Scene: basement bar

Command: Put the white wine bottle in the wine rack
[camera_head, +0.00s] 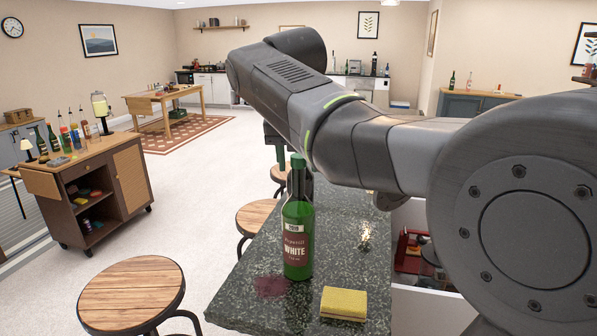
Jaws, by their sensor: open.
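The white wine bottle (298,235) is green glass with a dark label reading WHITE. It stands upright near the close end of the dark stone bar counter (260,235). My arm reaches across above the counter. Only a dark part of my gripper (277,146) shows below the arm, just beyond and left of the bottle's neck. It is open; its fingertips are mostly hidden, and I cannot tell whether they touch the bottle. I cannot make out a wine rack for certain.
A yellow sponge (343,304) lies right of the bottle, beside a dark red stain (271,286). Round stools (131,291) line the counter's left side. A wooden cart (90,190) with several bottles stands at left. Open floor lies between. A red item (410,250) sits low behind the counter.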

